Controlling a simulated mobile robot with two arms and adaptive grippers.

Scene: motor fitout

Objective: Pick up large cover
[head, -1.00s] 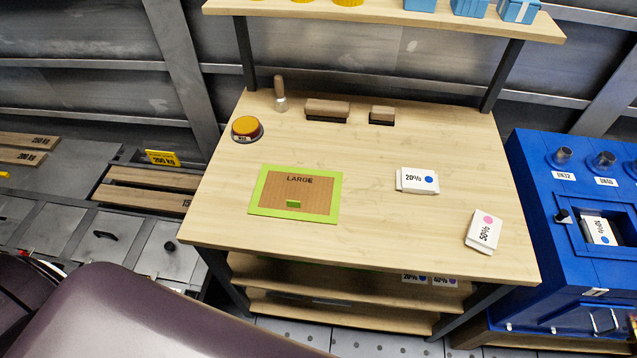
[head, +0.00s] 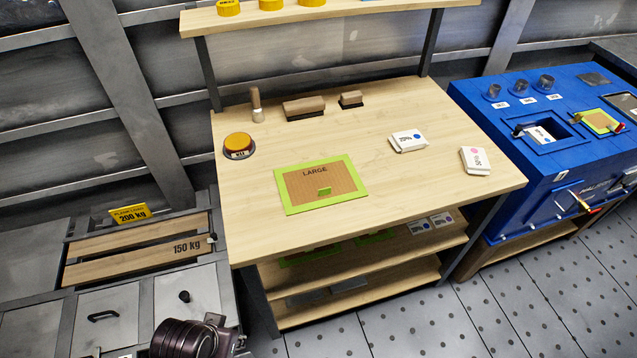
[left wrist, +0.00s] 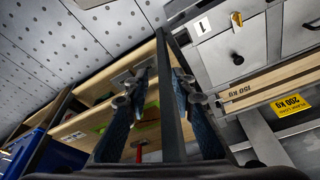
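My right gripper is in neither view.
A yellow button (head: 238,146), a wooden-handled tool (head: 256,104) and two brushes (head: 304,107) stand at the bench's back. White card stacks (head: 408,140) lie right. A blue machine (head: 530,185) stands right, metal drawers (head: 105,315) left. A shelf (head: 330,12) overhangs the back.

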